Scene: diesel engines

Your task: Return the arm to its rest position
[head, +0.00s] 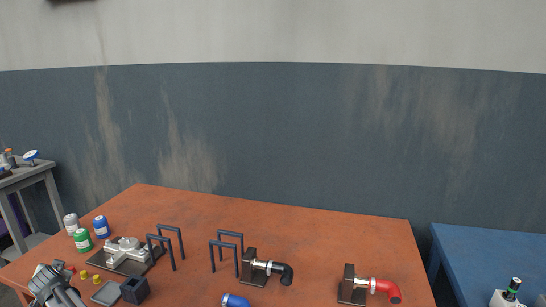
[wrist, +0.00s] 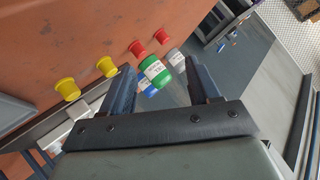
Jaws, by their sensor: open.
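My gripper (wrist: 162,86) shows in the wrist view with its two dark fingers spread apart and nothing held between them. Past the fingertips, a green can (wrist: 154,72), a blue can (wrist: 148,90) and a grey can (wrist: 176,60) show in the background. A grey part of my arm (head: 52,287) shows at the lower left of the head view, over the near left corner of the orange table (head: 330,228). The gripper fingers cannot be made out there.
Yellow caps (wrist: 107,66) and red caps (wrist: 137,48) lie on the table near the gripper. A metal engine part (head: 126,250), dark frames (head: 228,240), a black elbow pipe (head: 284,271) and a red elbow pipe (head: 384,288) stand farther right. The table's back right is clear.

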